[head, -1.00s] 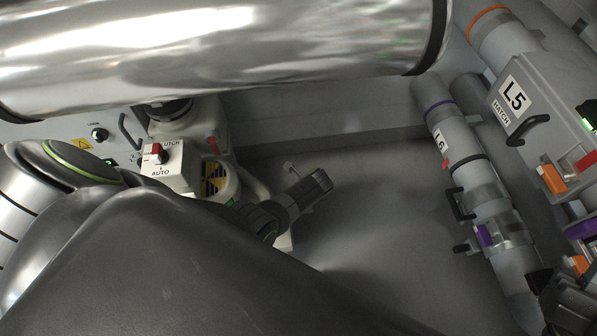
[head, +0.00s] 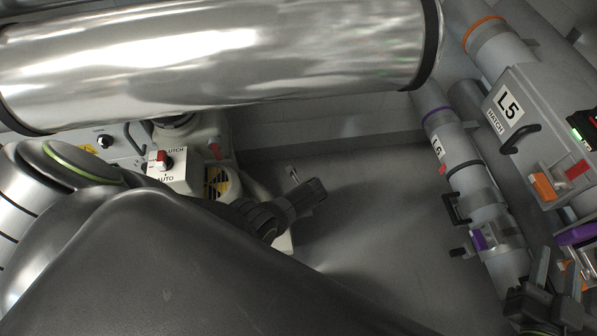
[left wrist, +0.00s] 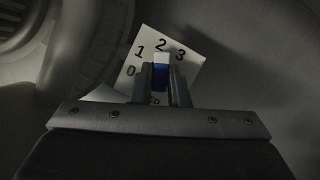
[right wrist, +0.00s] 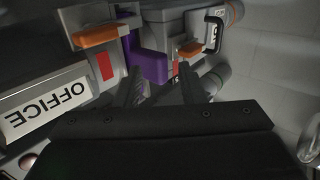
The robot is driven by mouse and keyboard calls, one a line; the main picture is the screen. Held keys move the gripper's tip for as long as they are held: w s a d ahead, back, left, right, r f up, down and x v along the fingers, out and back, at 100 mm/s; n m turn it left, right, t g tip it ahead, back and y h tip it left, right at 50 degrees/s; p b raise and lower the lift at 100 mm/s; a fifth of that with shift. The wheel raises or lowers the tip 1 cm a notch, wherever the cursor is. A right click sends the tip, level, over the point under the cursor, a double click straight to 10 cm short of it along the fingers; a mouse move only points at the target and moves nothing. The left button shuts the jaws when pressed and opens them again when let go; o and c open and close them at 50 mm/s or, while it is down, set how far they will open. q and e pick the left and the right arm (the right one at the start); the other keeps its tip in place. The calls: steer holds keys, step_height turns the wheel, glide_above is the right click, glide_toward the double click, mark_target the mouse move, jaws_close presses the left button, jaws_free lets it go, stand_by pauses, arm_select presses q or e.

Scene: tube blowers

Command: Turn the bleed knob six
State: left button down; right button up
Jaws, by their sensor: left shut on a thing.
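In the left wrist view, my left gripper (left wrist: 160,75) is shut on the blue knob (left wrist: 160,78), one finger on each side. The knob's white end points up, close to the 2. Its white dial plate (left wrist: 190,70) shows 0, 1, 2 and 3; lettering below is mostly hidden by the fingers. My right gripper (head: 558,264) is at the lower right of the head view. In the right wrist view its fingers (right wrist: 158,78) are apart, with nothing between them.
The L6 tube (head: 463,155) and the L5 hatch (head: 545,150) stand on the right, near my right gripper. A clutch switch box (head: 175,170) is at left. In the right wrist view, a purple part (right wrist: 145,62) and an OFFICE sign (right wrist: 45,105) are close.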

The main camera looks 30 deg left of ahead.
stand_by(0.4)
arm_select(q)
steer(key=c, duration=1.4)
jaws_free()
